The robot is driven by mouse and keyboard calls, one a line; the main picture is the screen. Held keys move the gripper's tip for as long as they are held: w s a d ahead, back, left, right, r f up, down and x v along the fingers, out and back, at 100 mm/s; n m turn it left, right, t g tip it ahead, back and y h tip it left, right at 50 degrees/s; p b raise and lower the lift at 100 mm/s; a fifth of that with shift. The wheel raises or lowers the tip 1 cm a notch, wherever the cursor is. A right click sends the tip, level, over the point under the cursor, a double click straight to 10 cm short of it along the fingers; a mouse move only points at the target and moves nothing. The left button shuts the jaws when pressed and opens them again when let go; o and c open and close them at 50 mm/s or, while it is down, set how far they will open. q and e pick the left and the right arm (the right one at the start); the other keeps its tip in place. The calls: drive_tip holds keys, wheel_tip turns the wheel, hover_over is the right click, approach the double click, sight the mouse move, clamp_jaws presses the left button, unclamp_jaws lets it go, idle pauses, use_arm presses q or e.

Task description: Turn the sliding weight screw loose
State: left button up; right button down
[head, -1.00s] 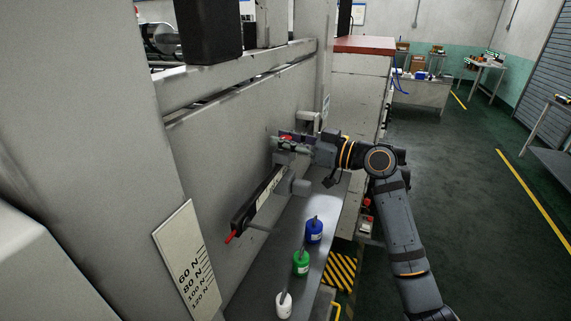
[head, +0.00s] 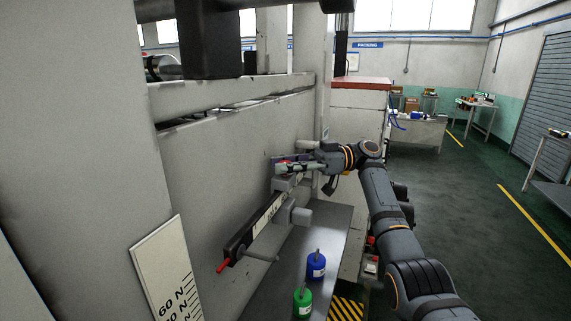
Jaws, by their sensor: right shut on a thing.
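A dark lever arm with a white scale strip (head: 262,222) runs along the grey machine panel and ends in a red tip (head: 222,267). Grey blocks sit on it; the upper one (head: 288,184) is right below my right gripper (head: 281,168). My right gripper reaches in from the right and is shut at the lever's far end. A small red part, seemingly the sliding weight screw (head: 283,161), shows at its fingertips. The fingers hide most of it, so its turn cannot be seen. My left gripper is not in view.
A metal shelf (head: 325,232) below the lever holds a blue weight (head: 316,266) and a green weight (head: 303,303). A white force scale plate (head: 165,275) stands at lower left. A red-topped cabinet (head: 357,105) stands behind my arm. Open floor lies at right.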

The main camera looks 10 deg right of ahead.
drive_tip(key=shift+n+g, duration=0.4)
drive_tip(key=shift+g, duration=0.1)
drive_tip(key=c, duration=1.3)
unclamp_jaws()
wheel_tip(320, 180, up, 10)
